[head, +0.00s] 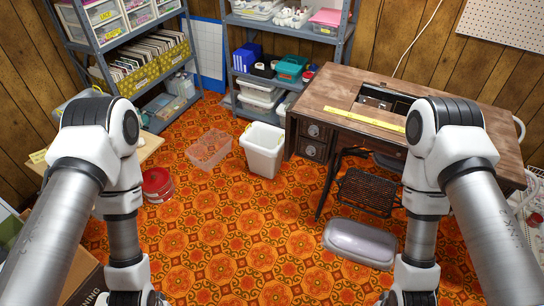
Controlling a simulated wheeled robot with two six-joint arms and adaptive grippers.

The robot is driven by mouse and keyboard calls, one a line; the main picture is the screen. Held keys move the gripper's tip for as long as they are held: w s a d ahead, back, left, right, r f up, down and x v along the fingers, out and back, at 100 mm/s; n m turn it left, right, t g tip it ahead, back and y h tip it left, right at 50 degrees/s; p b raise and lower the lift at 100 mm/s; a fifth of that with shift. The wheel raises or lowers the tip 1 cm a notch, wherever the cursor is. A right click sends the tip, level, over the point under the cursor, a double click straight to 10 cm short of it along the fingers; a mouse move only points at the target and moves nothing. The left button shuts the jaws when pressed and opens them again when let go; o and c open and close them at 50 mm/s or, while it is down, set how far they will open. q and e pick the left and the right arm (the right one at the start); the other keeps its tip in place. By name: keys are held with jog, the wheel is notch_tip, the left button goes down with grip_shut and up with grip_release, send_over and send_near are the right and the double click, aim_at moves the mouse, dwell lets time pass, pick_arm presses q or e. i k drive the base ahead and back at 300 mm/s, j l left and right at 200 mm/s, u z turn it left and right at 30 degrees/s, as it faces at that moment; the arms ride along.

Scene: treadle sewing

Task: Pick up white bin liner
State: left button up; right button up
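A white bin (263,152) with small yellow marks near its rim stands upright on the floor, left of the wooden sewing table, in the head view. It is open at the top. I cannot tell a separate liner apart from the bin, and its inside is only partly visible. Both my arms reach down past the lower edge of the picture, one on each side. My grippers are outside the picture, and neither arm touches the bin.
A clear bin (209,149) stands just left of the white bin. A red round tin (157,185) is farther left. The sewing table (335,97) and its treadle (366,191) are to the right. A grey padded object (358,243) lies on the floor.

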aim_at(267, 141)
jog(key=i+l+u, duration=0.1)
jog(key=i+j+z, duration=0.35)
jog(key=i+z, duration=0.15)
jog(key=i+j+z, duration=0.5)
jog(key=i+j, duration=0.15)
jog(key=i+j+z, duration=0.35)
jog(key=j+z, duration=0.15)
jog(key=j, duration=0.3)
jog(key=j+z, duration=0.2)
jog(key=j, duration=0.25)
jog(key=k+j+z, duration=0.15)
jog(key=j, duration=0.25)
jog(key=j+z, duration=0.2)
jog(key=j, duration=0.2)
